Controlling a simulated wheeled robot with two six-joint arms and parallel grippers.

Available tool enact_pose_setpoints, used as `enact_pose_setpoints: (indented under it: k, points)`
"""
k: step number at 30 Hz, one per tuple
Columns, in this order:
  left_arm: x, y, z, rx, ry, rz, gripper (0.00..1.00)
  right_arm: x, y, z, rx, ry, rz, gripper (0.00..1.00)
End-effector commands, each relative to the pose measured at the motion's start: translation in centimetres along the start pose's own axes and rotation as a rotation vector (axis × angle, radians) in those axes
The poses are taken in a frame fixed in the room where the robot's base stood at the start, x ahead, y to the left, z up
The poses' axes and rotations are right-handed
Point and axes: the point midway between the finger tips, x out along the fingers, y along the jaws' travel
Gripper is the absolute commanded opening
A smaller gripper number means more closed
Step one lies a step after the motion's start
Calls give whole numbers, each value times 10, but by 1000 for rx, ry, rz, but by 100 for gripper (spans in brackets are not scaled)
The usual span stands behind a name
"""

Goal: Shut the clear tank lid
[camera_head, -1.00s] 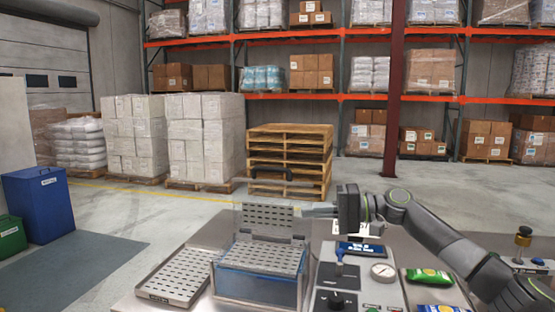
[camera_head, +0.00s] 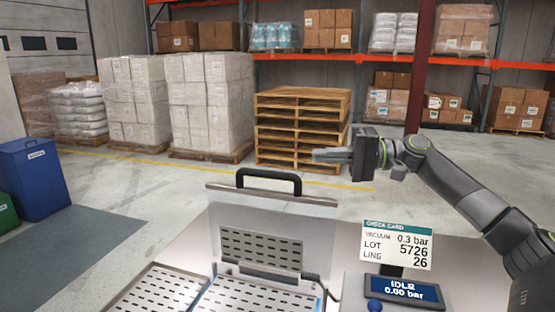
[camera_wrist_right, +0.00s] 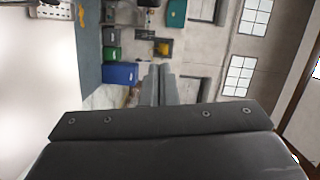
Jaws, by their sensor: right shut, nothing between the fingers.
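The clear tank lid (camera_head: 215,225) stands raised at the back of the tank, with a black handle (camera_head: 269,174) along its top edge. A slotted plate (camera_head: 262,252) shows behind or through the lid. The tank (camera_head: 260,299) below it has a slotted top and is cut off by the lower picture edge. My right gripper (camera_head: 318,156) is shut and empty, to the right of the handle and slightly higher in the picture, apart from it. Its closed fingers (camera_wrist_right: 163,82) also show in the right wrist view. My left gripper is not in view.
A slotted tray (camera_head: 160,292) lies left of the tank. A check card (camera_head: 397,244) and a display reading IDLE (camera_head: 402,289) stand to the right. Stacked wooden pallets (camera_head: 300,128) are on the floor behind. A blue bin (camera_head: 38,178) stands at far left.

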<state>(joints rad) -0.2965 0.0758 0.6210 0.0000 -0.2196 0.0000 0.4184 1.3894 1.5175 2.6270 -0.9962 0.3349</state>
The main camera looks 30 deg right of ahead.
Motion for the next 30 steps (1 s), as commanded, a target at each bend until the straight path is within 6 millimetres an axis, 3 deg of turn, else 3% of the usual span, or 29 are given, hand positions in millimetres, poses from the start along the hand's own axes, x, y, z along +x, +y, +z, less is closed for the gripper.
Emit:
enact_pose_setpoints:
  k: [8,21,30]
  points:
    - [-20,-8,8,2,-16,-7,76,32,-4,0,1,-3,-6,0]
    - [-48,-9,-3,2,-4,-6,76,98,-5,0,1,-2,-6,0]
    - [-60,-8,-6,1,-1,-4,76,105,-2,31,0,0,1,0]
